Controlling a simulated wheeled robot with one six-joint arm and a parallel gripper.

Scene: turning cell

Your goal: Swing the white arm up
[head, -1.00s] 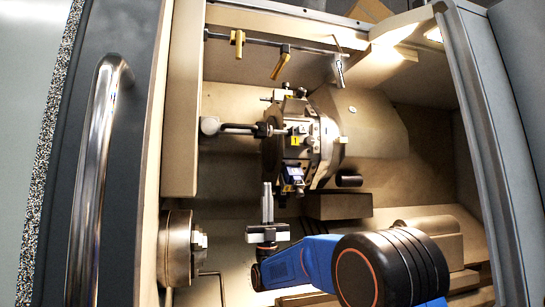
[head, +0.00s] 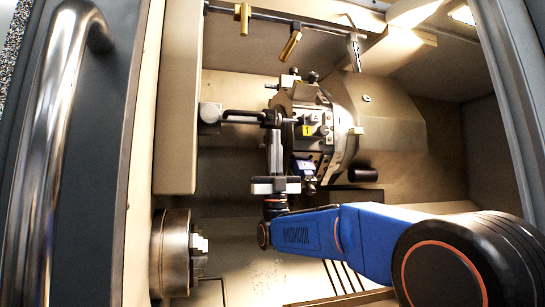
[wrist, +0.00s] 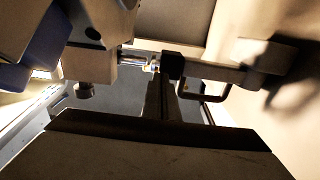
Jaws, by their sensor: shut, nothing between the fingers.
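An arm (head: 240,117) reaches right from a pale block on the cell's left wall. It looks dark grey rather than white, lies about level, and ends in a dark tip near the turret. My gripper (head: 275,137) points up the picture with its fingers shut and empty. Its fingertips are at or just below the arm's dark end; I cannot tell whether they touch. In the wrist view my narrow fingers (wrist: 160,90) reach up to a dark block (wrist: 172,65), apparently on the arm, with a bent rod (wrist: 215,94) beside it.
The tool turret (head: 325,125) stands close right of my gripper. A chuck (head: 172,253) is at lower left. Yellow-tipped nozzles (head: 290,47) hang from a rail above. The door handle (head: 45,150) is at far left. Some open room lies between the chuck and my gripper.

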